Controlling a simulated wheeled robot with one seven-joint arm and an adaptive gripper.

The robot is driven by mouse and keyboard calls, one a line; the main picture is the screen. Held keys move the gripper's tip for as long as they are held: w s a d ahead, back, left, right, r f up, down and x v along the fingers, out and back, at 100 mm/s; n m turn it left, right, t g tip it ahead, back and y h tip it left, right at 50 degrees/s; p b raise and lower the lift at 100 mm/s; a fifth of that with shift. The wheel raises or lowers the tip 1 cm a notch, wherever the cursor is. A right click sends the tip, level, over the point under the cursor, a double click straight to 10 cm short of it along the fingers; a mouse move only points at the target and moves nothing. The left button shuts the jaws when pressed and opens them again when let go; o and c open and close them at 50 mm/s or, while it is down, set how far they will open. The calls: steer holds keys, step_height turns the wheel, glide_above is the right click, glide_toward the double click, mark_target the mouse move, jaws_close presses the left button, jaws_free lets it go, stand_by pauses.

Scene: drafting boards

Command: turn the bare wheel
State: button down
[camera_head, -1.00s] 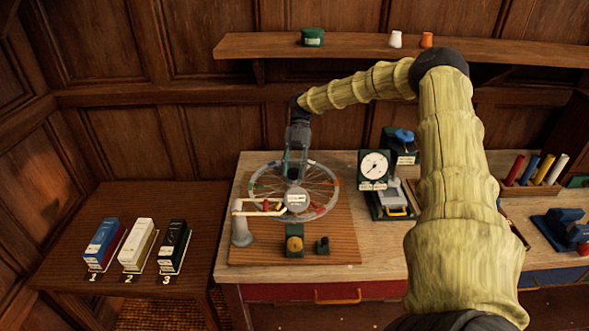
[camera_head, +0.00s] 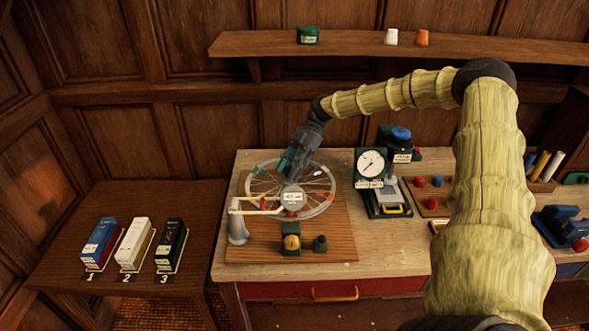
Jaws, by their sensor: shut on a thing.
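The bare wheel (camera_head: 323,203) is a pale spoked rim with coloured marks, lying flat on a wooden board at the left of the workbench. A round labelled hub cap (camera_head: 292,197) sits near its middle. A grey post with a pale arm (camera_head: 238,228) stands at its front left, the arm reaching over the rim. My gripper (camera_head: 285,172) is over the upper left part of the wheel, tilted down to the left, and is shut on the wheel. The fingertips are small, and the exact point of contact is hard to see.
A dial gauge stand (camera_head: 372,163) stands right of the wheel. A yellow-faced block (camera_head: 291,238) and a small dark knob (camera_head: 320,243) sit in front. Three numbered boxes (camera_head: 131,246) stand on the left side table. A shelf (camera_head: 450,46) runs above the bench.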

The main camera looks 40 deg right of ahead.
steer(key=shift+s+f, duration=0.15)
steer(key=shift+f, duration=0.1)
steer(key=c, duration=0.9)
jaws_free()
steer(key=shift+d, duration=0.1)
steer(key=shift+c, duration=0.2)
steer(key=shift+r, duration=0.1)
steer(key=shift+w+d+r, duration=0.2)
steer(key=shift+d+r, duration=0.15)
steer(key=shift+r, duration=0.15)
steer(key=v, duration=1.1)
steer(key=shift+f, duration=0.15)
